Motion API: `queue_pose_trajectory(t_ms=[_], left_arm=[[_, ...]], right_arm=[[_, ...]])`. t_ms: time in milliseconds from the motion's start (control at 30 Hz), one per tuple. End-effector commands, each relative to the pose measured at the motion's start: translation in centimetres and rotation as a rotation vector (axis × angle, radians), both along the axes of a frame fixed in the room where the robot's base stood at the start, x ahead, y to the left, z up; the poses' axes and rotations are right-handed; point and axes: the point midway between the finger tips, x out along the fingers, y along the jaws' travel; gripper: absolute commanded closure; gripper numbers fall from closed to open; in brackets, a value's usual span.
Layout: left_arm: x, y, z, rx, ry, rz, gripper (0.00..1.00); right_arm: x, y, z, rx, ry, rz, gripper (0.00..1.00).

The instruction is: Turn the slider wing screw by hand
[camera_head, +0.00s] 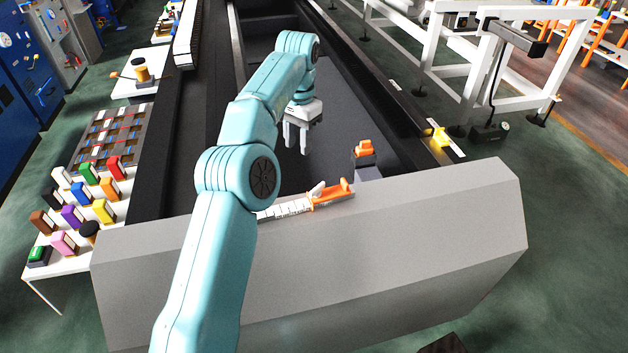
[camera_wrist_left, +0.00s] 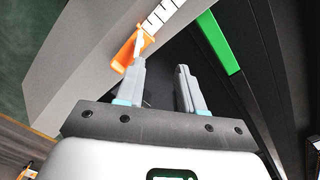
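An orange slider (camera_head: 333,194) sits on a white marked scale (camera_head: 284,209) along the top edge of the grey housing. A small pale piece at the slider's left side may be the wing screw (camera_head: 317,188), but its shape is too small to be sure. My left gripper (camera_head: 298,148) hangs beyond the slider, over the dark trough, open and empty. In the left wrist view the orange slider (camera_wrist_left: 127,49) lies just past the left fingertip of the open gripper (camera_wrist_left: 160,76). I cannot tell whether they touch. The wing screw is not clear there. My right gripper is out of view.
The grey housing (camera_head: 330,266) fills the front. An orange part on a block (camera_head: 365,149) stands right of the gripper. A green strip (camera_wrist_left: 220,43) lies to the right in the wrist view. A white table (camera_head: 112,211) with coloured blocks is at left.

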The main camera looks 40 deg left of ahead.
Motion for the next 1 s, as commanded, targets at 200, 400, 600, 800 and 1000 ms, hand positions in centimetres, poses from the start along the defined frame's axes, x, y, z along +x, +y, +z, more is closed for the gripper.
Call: queue_pose_trajectory(t_ms=[200, 400, 600, 800, 1000], left_arm=[[1.8, -4.5, 2.8, 0.001, -0.043, -0.093, 0.63], [1.9, -4.6, -0.3, -0.001, -0.045, -0.096, 0.63], [1.7, -4.5, -4.9, 0.0, -0.045, -0.093, 0.63], [1.6, -4.5, -9.0, -0.001, -0.047, -0.089, 0.63], [1.6, -4.6, -12.0, -0.001, -0.049, -0.088, 0.63]], right_arm=[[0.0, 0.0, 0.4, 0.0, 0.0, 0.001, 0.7], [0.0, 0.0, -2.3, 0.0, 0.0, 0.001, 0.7], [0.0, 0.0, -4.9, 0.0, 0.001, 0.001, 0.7], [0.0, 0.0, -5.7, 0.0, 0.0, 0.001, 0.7], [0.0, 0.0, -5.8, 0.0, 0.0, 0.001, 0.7]])
